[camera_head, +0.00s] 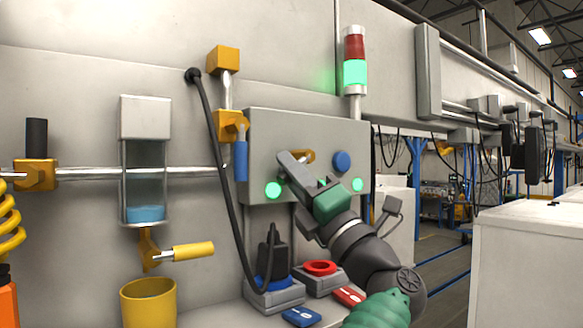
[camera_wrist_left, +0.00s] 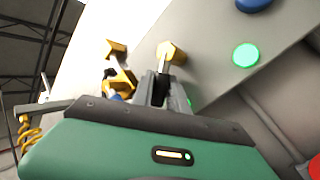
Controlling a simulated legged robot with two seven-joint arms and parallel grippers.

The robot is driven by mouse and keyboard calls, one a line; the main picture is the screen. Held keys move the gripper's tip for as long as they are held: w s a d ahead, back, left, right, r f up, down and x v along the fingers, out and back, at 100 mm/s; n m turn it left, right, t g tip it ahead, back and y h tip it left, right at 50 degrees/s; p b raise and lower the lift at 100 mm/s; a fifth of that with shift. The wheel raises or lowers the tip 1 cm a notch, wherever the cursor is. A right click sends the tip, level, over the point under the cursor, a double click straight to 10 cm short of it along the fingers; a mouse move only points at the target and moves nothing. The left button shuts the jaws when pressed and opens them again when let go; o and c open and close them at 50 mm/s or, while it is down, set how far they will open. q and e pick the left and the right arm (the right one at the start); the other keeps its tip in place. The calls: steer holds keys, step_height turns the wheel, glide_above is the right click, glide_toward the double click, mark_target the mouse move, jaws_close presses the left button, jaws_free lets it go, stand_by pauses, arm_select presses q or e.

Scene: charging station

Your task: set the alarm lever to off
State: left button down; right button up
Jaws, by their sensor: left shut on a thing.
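In the left wrist view the yellow end of the lever (camera_wrist_left: 172,52) shows just beyond my fingertips. My left gripper (camera_head: 288,163) reaches up from the lower right and is shut on the lever; the left wrist view also shows its fingers (camera_wrist_left: 163,92). The lever's exact angle is hidden. My right gripper is not in view.
A blue button (camera_head: 341,161) and green lamps (camera_head: 273,190) are on the box. The signal tower (camera_head: 355,60) shows lit green below red. A black cable (camera_head: 213,140) hangs left, near a blue-handled valve (camera_head: 241,160). A black plug (camera_head: 272,255) and red ring (camera_head: 320,267) sit below.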

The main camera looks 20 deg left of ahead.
arm_select(q)
steer(key=shift+w+d+f, duration=0.1)
steer(key=shift+w+f, duration=0.05)
steer(key=shift+f, duration=0.25)
steer(key=c, duration=1.6)
jaws_free()
steer(key=shift+r, duration=0.15)
